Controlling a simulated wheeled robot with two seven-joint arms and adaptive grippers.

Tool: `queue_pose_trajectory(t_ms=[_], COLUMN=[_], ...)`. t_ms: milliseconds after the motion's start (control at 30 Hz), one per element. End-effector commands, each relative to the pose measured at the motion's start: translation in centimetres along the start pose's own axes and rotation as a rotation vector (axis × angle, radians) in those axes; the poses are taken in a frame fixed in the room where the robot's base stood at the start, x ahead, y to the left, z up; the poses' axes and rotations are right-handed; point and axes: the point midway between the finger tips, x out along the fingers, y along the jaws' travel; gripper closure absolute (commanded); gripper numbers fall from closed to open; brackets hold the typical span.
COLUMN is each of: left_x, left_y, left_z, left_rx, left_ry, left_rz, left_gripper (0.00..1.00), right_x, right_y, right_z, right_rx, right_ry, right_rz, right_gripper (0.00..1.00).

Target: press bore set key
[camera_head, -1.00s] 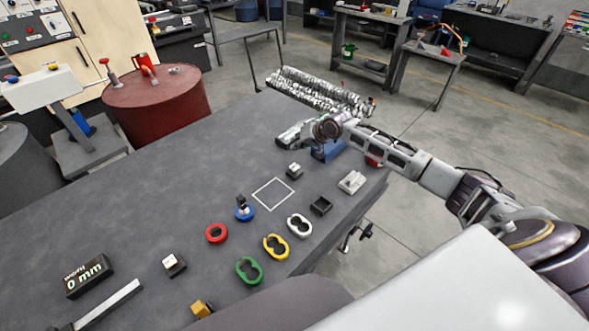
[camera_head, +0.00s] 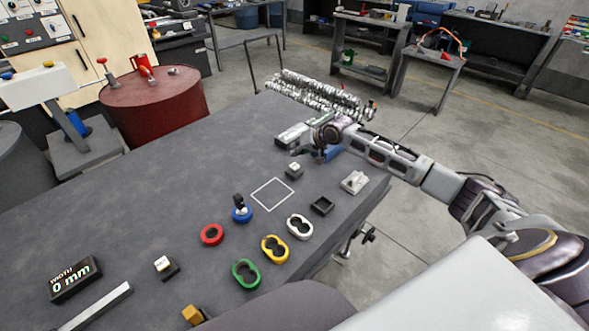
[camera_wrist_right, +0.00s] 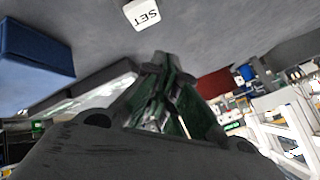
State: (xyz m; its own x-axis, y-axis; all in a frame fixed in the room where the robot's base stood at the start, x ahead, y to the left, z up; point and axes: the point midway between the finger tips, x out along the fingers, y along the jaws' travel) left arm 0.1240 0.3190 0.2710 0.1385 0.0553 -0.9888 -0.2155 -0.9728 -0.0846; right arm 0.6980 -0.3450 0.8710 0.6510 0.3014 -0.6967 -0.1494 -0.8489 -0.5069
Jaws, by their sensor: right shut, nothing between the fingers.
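A white key marked SET (camera_wrist_right: 141,14) shows at the top of the right wrist view, ahead of the fingertips and apart from them. In the head view, a small key with a pale cap on a dark base (camera_head: 294,170) sits behind the white square outline and appears to be this one. My right gripper (camera_head: 302,151) is just behind that key, above the table. Its dark green fingers (camera_wrist_right: 160,62) are shut and empty in the wrist view. My left gripper is not in view.
A blue block (camera_head: 331,153) is close beside my right gripper. A similar key (camera_head: 163,264) stands near the width display (camera_head: 75,279), reading 0 mm. Coloured rings, including a red ring (camera_head: 212,235), lie nearer on the table. The outlined square (camera_head: 272,194) is empty.

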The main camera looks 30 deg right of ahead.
Motion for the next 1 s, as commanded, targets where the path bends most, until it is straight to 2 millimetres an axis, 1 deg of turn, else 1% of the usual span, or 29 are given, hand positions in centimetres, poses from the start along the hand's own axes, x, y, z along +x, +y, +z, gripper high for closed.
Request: queue_pose_trajectory(t_ms=[100,333,567,1000], left_x=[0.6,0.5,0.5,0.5], left_y=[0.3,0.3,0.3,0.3], left_z=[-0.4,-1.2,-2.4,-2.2], left_rx=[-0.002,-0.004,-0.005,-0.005], left_ry=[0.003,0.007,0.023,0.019], left_rz=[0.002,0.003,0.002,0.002], left_gripper=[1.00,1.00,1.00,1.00], right_x=[0.5,1.7,2.2,2.2], right_y=[0.3,1.2,1.6,1.6], right_z=[0.4,1.3,1.6,1.6], right_rx=[0.000,0.000,0.001,0.000], right_ry=[0.000,-0.001,-0.001,-0.001], right_rz=[0.000,-0.001,0.000,0.000], right_gripper=[1.00,1.00,1.00,1.00])
